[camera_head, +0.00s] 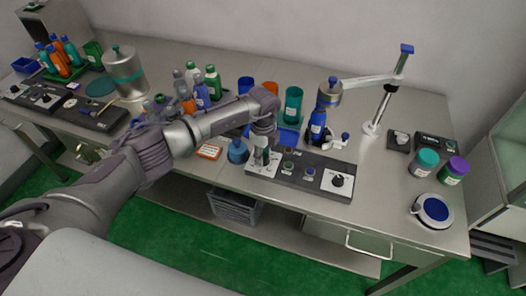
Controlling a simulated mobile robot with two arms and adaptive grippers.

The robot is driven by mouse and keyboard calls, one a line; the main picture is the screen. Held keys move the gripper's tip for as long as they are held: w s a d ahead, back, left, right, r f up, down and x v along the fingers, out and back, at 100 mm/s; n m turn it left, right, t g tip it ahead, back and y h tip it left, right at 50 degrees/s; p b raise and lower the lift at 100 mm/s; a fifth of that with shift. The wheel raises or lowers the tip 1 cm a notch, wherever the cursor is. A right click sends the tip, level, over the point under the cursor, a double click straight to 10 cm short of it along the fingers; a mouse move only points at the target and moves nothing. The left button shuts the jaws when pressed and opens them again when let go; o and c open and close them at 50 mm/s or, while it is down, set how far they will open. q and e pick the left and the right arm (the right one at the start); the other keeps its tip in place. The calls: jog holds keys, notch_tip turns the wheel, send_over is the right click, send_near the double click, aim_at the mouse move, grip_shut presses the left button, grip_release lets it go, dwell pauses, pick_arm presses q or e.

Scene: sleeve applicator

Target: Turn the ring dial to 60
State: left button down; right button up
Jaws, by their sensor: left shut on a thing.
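A control panel (300,185) lies near the front edge of the bench, with a white plate at each end and green and blue buttons between. A black knob (337,181) with marks around it sits on the right plate. My left gripper (261,158) reaches down onto the left plate and is shut on what seems to be the dial there. The gripper hides most of that dial, and its setting cannot be read. My right gripper is not in view.
A blue bottle (317,125) stands in a device behind the panel, by a stand with an arm (376,128). Teal (293,106) and orange cups stand behind the gripper. Teal-lidded (424,162) and purple-lidded jars (454,170) stand at right. A round blue-centred dish (435,209) lies at front right.

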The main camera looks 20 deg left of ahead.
pick_arm(q)
jog(key=shift+r+n+p, duration=0.15)
jog(key=shift+n+p, duration=0.45)
jog(key=shift+n, duration=1)
jog(key=c, duration=0.8)
grip_release()
jog(key=shift+o, duration=0.2)
notch_tip(320, 180, up, 12)
